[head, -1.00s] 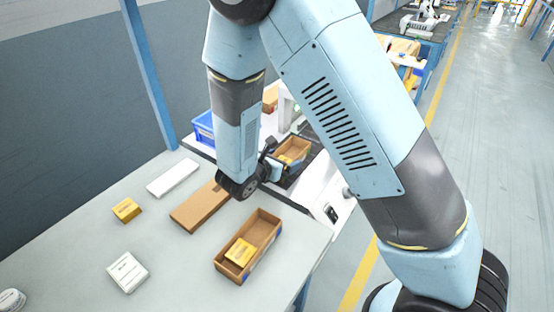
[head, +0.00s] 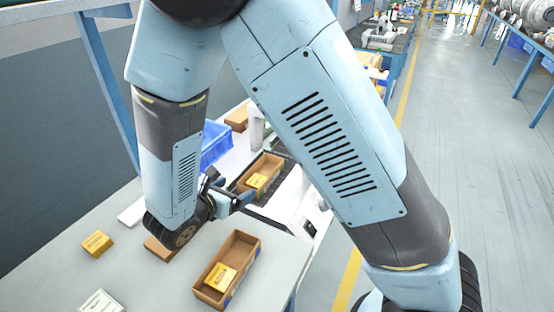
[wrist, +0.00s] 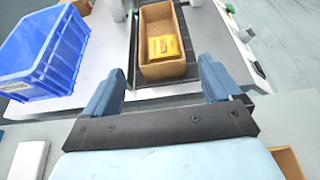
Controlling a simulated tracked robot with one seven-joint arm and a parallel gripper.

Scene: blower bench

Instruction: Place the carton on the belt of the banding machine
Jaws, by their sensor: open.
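An open brown carton (head: 262,172) with a yellow box (head: 257,182) inside stands upright on the dark belt (head: 281,197) of the banding machine (head: 292,207). In the wrist view the same carton (wrist: 158,69) stands on the belt, beyond the fingertips. My gripper (wrist: 162,78) is open and empty, with its blue fingers apart and a small gap to the carton's near end. In the head view my gripper (head: 236,197) is just in front of the carton, partly hidden by my arm. A second open carton (head: 250,278) with a yellow box stands on the table.
A blue crate (wrist: 44,52) stands left of the belt. The grey table (head: 150,285) holds a yellow box (head: 97,243), a white box (head: 101,302) and a flat brown box (head: 158,249) partly behind my arm. The aisle floor (head: 465,170) on the right is clear.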

